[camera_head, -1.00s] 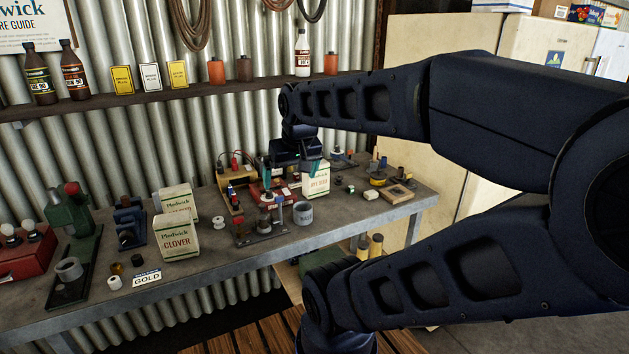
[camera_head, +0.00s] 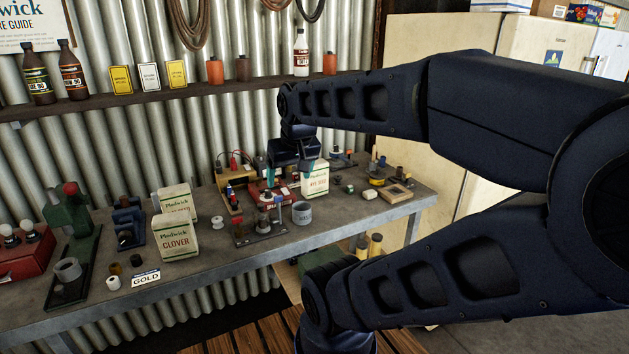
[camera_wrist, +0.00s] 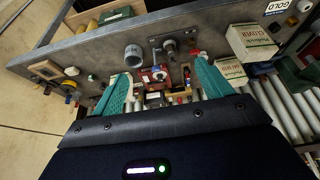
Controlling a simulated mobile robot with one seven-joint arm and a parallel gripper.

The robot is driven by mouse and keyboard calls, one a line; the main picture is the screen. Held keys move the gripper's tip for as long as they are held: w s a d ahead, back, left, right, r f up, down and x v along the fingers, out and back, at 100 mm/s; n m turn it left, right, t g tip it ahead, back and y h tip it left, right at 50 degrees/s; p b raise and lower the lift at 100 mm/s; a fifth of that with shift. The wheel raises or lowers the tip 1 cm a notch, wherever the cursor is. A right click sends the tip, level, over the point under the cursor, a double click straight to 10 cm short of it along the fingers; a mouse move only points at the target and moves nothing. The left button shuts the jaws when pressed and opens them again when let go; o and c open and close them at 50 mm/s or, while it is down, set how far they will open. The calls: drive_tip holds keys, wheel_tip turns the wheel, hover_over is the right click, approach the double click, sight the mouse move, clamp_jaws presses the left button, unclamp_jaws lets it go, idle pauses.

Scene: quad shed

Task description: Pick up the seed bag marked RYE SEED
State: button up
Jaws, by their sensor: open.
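The cream seed bag whose label appears to read RYE SEED (camera_head: 319,181) stands upright on the workbench (camera_head: 338,215), right of centre in the head view. My gripper (camera_head: 289,174) is open and empty, with its teal fingers pointing down. Its right finger overlaps the bag's left edge in the head view; I cannot tell if they touch. In the wrist view, my gripper (camera_wrist: 163,88) has its fingers wide apart over small bench items. The RYE SEED bag is not clearly visible there and may be largely behind the left finger.
A CLOVER bag (camera_head: 175,234) stands at left with another similar bag (camera_head: 176,199) behind it, its lower label hidden. A grey cup (camera_head: 301,213), a red box (camera_head: 273,192) and a wooden frame (camera_head: 396,193) crowd the bench. A bottle shelf (camera_head: 205,91) runs above.

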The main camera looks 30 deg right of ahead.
drive_tip(key=n+g+h, duration=0.4)
drive_tip(key=n, duration=1.4)
hover_over(315, 169)
drive_tip(key=w+a, duration=0.2)
drive_tip(key=a, duration=0.1)
wheel_tip(315, 169, down, 10)
drive_tip(key=shift+s+d+r, duration=0.1)
drive_tip(key=shift+s, duration=0.05)
drive_tip(key=shift+w+d+f, duration=0.3)
drive_tip(key=shift+f, duration=0.05)
drive_tip(key=x, duration=0.5)
drive_tip(key=shift+s+d+f, duration=0.1)
drive_tip(key=shift+d+f, duration=0.05)
drive_tip(key=shift+x, duration=2.65)
drive_tip(key=shift+h, duration=0.3)
drive_tip(key=c, duration=1.5)
